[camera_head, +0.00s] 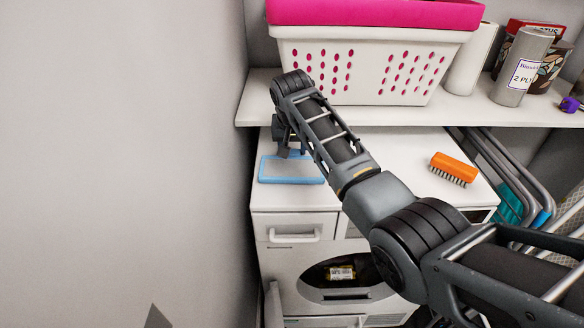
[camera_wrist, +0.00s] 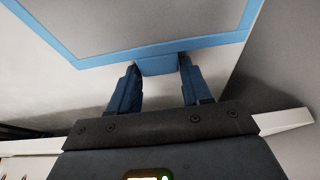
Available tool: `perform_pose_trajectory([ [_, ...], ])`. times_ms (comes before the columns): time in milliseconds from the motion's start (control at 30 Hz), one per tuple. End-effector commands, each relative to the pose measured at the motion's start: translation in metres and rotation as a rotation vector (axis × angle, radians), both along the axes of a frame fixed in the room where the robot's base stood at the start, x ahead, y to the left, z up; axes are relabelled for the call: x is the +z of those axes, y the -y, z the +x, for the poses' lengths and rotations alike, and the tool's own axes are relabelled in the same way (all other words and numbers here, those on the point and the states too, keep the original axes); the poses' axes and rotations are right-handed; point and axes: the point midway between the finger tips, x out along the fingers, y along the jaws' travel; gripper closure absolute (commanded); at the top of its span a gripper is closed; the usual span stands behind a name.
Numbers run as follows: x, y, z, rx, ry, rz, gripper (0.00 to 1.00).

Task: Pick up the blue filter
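The blue filter (camera_head: 290,170) lies flat on top of the white dryer (camera_head: 385,160), near its left edge, with a blue frame and a grey mesh middle. In the wrist view the blue filter (camera_wrist: 155,62) fills the upper part, and its small blue tab points toward my gripper (camera_wrist: 160,82). My gripper's two fingers are spread apart, one on each side of the tab, with gaps showing. In the head view my gripper (camera_head: 290,152) is beside the filter's far edge, partly hidden by my arm.
An orange brush (camera_head: 454,168) lies on the dryer's right side. A plain wall (camera_head: 120,150) stands close on the left. Folded racks lean at right.

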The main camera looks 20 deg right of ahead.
Motion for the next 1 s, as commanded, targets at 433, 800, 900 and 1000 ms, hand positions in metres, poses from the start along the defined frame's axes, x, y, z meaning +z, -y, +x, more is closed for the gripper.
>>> perform_pose_trajectory([
  [433,0.000,0.000,0.000,0.000,0.000,0.000,0.95],
  [800,0.002,0.000,0.000,0.000,0.001,0.000,1.00],
  [900,0.006,0.000,0.000,0.000,0.001,0.000,1.00],
  [1000,0.016,0.000,0.001,0.001,0.003,-0.001,1.00],
])
